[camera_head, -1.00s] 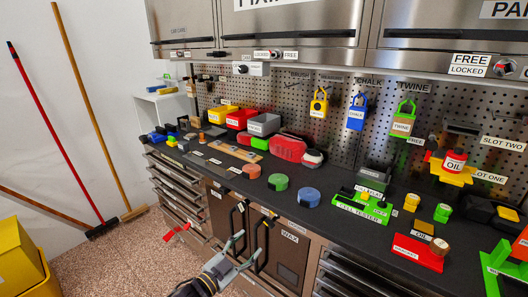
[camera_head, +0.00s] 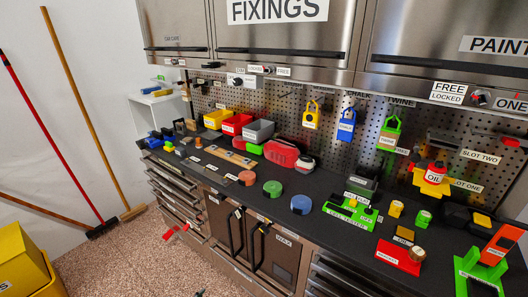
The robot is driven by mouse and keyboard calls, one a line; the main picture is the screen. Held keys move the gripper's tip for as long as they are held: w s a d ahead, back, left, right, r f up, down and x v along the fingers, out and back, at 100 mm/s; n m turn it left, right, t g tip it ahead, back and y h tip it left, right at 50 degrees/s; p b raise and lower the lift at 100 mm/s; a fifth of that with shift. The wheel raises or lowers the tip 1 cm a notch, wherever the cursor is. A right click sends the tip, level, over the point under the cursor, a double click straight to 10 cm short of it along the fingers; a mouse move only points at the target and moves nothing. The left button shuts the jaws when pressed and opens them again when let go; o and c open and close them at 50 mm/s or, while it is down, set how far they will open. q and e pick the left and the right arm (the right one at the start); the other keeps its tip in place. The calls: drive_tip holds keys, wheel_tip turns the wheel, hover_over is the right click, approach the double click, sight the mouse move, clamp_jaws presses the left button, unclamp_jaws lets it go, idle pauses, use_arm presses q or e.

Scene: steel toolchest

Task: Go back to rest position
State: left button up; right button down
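Only a small dark tip (camera_head: 200,293), probably of my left gripper, shows at the bottom edge of the head view. The rest of that gripper is out of the picture, so its opening cannot be told. It is low over the speckled floor, apart from the cabinet with the two black-handled doors (camera_head: 238,232). My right gripper is not in view.
The dark worktop (camera_head: 322,228) carries red, green and blue round pieces, bins and a green tester (camera_head: 350,212). A red holder (camera_head: 398,257) sits near its front edge. Brooms lean at left beside a yellow bin (camera_head: 22,268).

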use_arm(q)
drive_tip(key=s+a+f+n+g+y+p, duration=0.1)
drive_tip(key=s+a+f+g+p, duration=0.3)
drive_tip(key=s, duration=0.6)
drive_tip(key=s+f+n+y+p, duration=0.1)
drive_tip(key=s+f, duration=0.5)
drive_tip(key=s, duration=0.3)
drive_tip(key=s+a+f+n+g+p, duration=0.1)
drive_tip(key=s+f+g+p, duration=0.3)
drive_tip(key=s, duration=0.6)
drive_tip(key=s+d+f+n+g+p, duration=0.1)
drive_tip(key=s+f, duration=0.2)
drive_tip(key=s, duration=1.2)
drive_tip(key=shift+g+y+p, duration=0.3)
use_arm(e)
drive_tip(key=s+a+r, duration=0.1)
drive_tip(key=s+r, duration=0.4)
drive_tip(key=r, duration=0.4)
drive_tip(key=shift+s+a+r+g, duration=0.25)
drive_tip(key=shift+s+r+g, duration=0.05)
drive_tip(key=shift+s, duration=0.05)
